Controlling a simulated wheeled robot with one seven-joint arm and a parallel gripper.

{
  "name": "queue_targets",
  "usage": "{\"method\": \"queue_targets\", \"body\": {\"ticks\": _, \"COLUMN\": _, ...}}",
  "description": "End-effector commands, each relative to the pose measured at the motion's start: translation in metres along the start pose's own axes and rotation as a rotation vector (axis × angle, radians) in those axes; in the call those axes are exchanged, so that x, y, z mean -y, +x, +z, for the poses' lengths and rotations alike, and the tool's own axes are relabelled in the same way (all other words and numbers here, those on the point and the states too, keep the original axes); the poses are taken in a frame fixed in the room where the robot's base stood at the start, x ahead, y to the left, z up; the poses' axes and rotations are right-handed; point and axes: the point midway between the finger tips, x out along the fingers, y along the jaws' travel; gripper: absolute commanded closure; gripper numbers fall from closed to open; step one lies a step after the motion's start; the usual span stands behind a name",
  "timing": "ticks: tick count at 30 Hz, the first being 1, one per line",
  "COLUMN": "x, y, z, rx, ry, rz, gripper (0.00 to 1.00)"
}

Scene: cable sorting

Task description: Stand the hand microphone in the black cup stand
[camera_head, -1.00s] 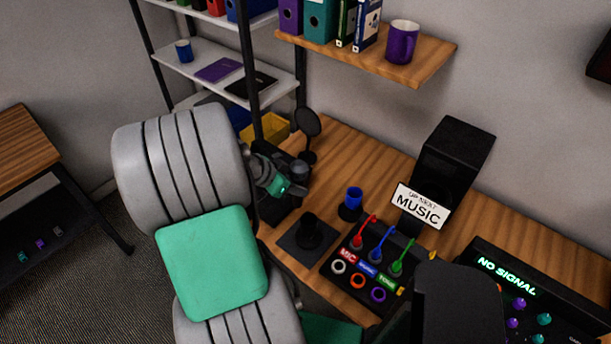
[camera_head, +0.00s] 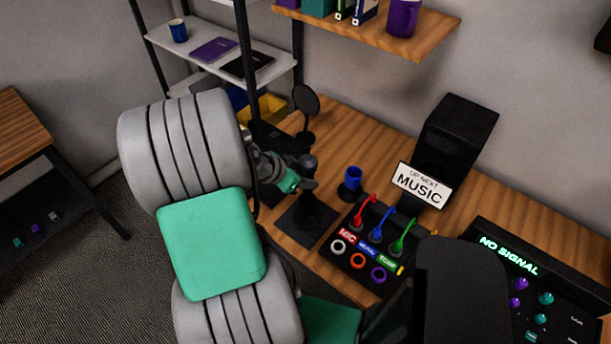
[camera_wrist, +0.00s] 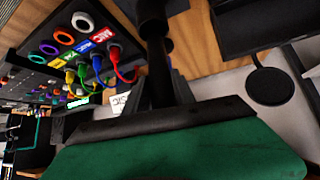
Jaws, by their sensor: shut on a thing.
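My gripper (camera_head: 303,186) is shut on the hand microphone (camera_head: 309,163), a dark upright rod with a rounded grey head at its top. The black cup stand (camera_head: 299,238), a square base plate with a short round cup, is directly below it on the desk. The microphone's lower end lines up with the cup and seems to meet it; I cannot tell how far inside it is. In the wrist view the dark microphone (camera_wrist: 158,62) runs up between my fingers towards the stand (camera_wrist: 130,8) at the top edge.
The cable box (camera_head: 353,262) with red, blue and green plugs is close on the right. A round black disc on a stand (camera_head: 305,100) is behind. A speaker (camera_head: 455,150) stands further right.

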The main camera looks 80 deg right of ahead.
Motion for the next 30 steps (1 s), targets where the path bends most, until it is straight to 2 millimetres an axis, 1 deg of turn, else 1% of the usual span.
{"method": "queue_targets", "body": {"ticks": 3, "x": 0.001, "y": 0.012, "z": 0.011, "rx": -0.001, "ry": 0.001, "rz": -0.001, "gripper": 1.00}}
{"method": "queue_targets", "body": {"ticks": 18, "x": 0.002, "y": 0.045, "z": 0.041, "rx": -0.001, "ry": 0.001, "rz": 0.000, "gripper": 1.00}}
{"method": "queue_targets", "body": {"ticks": 23, "x": 0.003, "y": 0.050, "z": 0.045, "rx": -0.001, "ry": 0.001, "rz": 0.000, "gripper": 1.00}}
{"method": "queue_targets", "body": {"ticks": 30, "x": 0.003, "y": 0.049, "z": 0.045, "rx": -0.001, "ry": 0.001, "rz": 0.000, "gripper": 1.00}}
